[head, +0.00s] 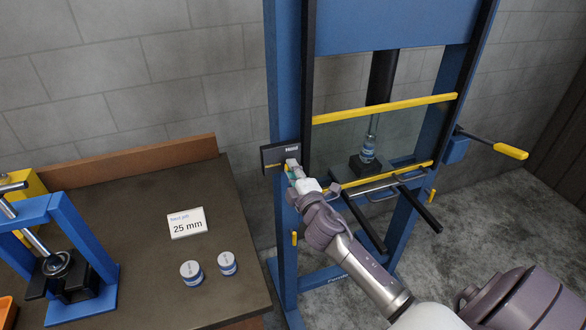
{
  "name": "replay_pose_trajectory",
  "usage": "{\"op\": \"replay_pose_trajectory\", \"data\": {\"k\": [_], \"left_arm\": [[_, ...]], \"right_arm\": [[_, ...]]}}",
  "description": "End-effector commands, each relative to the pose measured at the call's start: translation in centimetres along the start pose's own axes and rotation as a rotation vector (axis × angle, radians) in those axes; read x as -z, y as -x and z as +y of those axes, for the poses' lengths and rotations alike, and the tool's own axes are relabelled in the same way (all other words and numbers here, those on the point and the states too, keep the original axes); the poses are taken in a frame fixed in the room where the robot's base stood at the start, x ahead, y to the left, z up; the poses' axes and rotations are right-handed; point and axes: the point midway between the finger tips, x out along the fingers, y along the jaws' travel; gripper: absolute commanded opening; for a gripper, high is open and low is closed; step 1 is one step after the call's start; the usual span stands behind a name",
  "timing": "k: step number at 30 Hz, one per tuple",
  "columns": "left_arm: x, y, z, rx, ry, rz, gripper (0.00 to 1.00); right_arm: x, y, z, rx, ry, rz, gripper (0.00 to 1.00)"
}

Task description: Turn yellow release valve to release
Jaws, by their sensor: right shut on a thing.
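The blue press frame (283,90) stands against the wall. A small black panel (268,151) with a label that seems to read "Hold" is fixed on its left post. The yellow release valve (286,168) is on this panel, mostly hidden behind my right gripper (291,166). My right gripper is shut on the valve, its arm reaching in from the lower right. My left gripper is not in view.
A workbench (150,215) at left holds a small blue press (85,240), a "25 mm" card (187,223) and two round pieces (191,272). A yellow-gripped lever (510,151) sticks out at right. Dark bars (420,209) jut forward from the press.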

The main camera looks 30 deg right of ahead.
Motion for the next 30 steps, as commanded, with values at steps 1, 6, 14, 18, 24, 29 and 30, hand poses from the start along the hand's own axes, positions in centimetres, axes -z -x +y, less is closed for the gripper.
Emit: {"op": "replay_pose_trajectory", "data": {"k": [1, 6, 14, 18, 24, 29, 30], "left_arm": [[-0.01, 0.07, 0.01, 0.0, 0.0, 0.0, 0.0], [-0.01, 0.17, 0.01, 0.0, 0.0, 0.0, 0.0], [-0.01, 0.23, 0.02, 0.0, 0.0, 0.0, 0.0], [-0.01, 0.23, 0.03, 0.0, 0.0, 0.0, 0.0], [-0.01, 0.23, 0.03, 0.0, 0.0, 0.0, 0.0], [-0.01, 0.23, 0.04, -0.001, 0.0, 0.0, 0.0], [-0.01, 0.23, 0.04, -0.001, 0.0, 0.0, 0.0]], "right_arm": [[-0.01, 0.03, -0.14, 0.003, 0.032, 0.0, 0.0], [-0.04, 0.02, -0.25, 0.003, 0.121, 0.0, 0.0], [-0.02, 0.03, -0.38, 0.003, 0.19, 0.0, 0.0], [-0.02, 0.04, -0.41, 0.003, 0.202, 0.0, 0.0], [-0.02, 0.04, -0.42, 0.004, 0.204, 0.0, 0.0], [-0.03, 0.04, -0.43, 0.004, 0.203, 0.0, 0.18], [-0.02, 0.04, -0.43, 0.004, 0.203, 0.0, 0.25]]}}
